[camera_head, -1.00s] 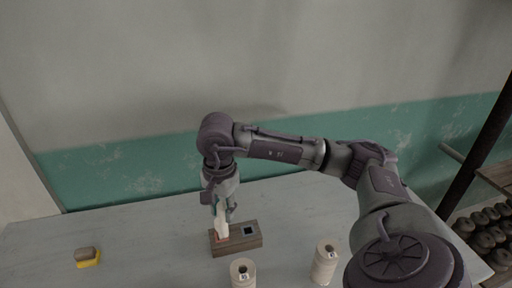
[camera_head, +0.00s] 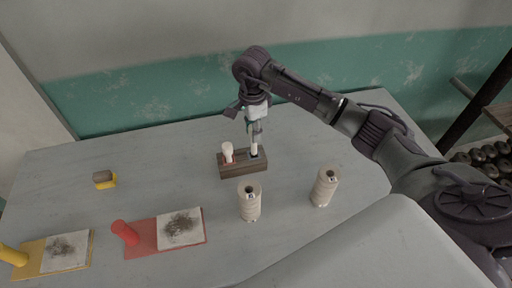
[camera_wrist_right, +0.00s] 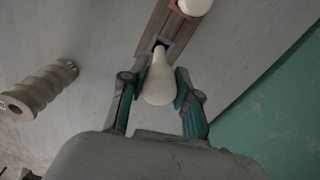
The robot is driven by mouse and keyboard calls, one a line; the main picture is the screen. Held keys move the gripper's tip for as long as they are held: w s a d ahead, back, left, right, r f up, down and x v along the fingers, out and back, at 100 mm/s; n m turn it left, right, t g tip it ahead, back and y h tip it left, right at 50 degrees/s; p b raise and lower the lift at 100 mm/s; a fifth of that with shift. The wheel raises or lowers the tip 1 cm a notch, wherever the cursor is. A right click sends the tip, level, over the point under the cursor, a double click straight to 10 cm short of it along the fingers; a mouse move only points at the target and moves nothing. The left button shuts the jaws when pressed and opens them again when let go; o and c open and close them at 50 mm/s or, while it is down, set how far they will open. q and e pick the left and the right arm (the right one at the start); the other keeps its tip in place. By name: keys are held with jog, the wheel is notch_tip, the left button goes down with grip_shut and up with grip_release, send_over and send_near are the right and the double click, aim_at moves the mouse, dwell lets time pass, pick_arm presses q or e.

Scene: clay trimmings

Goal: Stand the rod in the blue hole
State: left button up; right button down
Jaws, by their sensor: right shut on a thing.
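My right gripper (camera_head: 254,133) is shut on a white rod (camera_head: 254,148) above the right end of a wooden block (camera_head: 243,171). In the wrist view the rod (camera_wrist_right: 158,88) sits between the two fingers, its bulbous end toward the camera. Its narrow far end overlaps the dark opening of the blue-rimmed hole (camera_wrist_right: 151,45); how deep it reaches, I cannot tell. A second white rod (camera_head: 227,151) stands in the red-rimmed hole at the block's left end; it also shows in the wrist view (camera_wrist_right: 194,5). My left gripper is not in view.
Two ribbed beige spools (camera_head: 249,204) (camera_head: 325,188) stand in front of the block. A yellow-based sponge-like piece (camera_head: 104,180) lies at left. A red dustpan-like mat (camera_head: 143,236) and a yellow one (camera_head: 34,266) carry dark trimmings. The table between is clear.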

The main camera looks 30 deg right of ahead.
aim_at(254, 154)
notch_tip(254, 154, down, 6)
jog(key=b, duration=0.2)
jog(key=shift+r+b, duration=0.15)
jog(key=shift+b, duration=0.25)
jog(key=shift+w+r, duration=0.1)
jog(key=c, duration=0.8)
grip_release()
jog(key=shift+c, duration=0.2)
